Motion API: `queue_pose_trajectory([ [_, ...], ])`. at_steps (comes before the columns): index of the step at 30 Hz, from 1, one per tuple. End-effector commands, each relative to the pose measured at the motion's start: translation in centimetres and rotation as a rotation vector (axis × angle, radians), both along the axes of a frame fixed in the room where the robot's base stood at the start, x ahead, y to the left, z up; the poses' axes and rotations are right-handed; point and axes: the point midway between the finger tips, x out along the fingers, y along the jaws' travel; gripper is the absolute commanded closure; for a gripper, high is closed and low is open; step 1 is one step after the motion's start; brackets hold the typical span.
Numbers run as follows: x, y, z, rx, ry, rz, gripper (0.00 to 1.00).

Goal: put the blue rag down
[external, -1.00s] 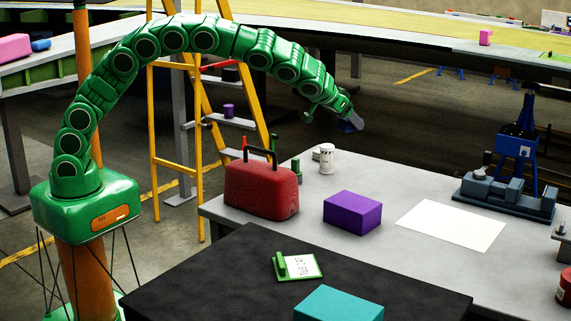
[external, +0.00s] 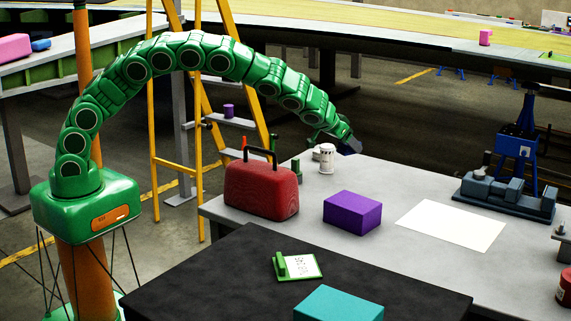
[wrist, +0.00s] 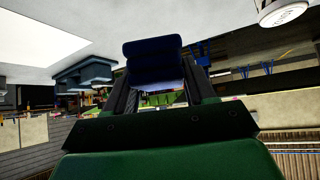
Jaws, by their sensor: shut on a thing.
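The blue rag (wrist: 153,60) shows in the wrist view as a dark blue folded piece between the fingertips of my gripper (wrist: 160,88). My gripper is shut on it. In the external view my gripper (external: 345,141) is at the end of the green arm, near the far edge of the grey table and just right of the white canister. The rag (external: 351,146) is small and dark there, partly hidden by the gripper. I cannot tell whether the rag touches the tabletop.
The white canister (external: 326,158) stands close to my gripper. A red toolbox (external: 261,193), a purple box (external: 352,213), a white sheet (external: 452,225) and a blue-grey vise (external: 505,195) are on the grey table (external: 400,185). The surface between canister and vise is mostly clear.

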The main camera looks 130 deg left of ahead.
Motion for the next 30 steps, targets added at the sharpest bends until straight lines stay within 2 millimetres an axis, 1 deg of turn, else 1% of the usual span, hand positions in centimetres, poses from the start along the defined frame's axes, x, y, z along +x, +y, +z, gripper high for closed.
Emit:
queue_pose_trajectory([
  [1, 0.0, 0.0, -0.9, 0.0, 0.002, -0.002, 0.8],
  [3, -0.1, 0.1, -2.0, 0.001, 0.001, 0.0, 0.8],
  [8, -0.1, 0.0, -3.6, 0.0, 0.002, 0.0, 0.8],
  [15, -0.2, 0.0, -7.5, -0.002, 0.005, 0.001, 0.8],
  [18, -0.1, 0.0, -8.7, -0.002, 0.004, 0.0, 0.8],
  [26, -0.1, 0.0, -10.0, -0.001, 0.002, 0.0, 0.8],
  [30, -0.1, 0.0, -11.3, -0.002, 0.002, 0.0, 0.8],
])
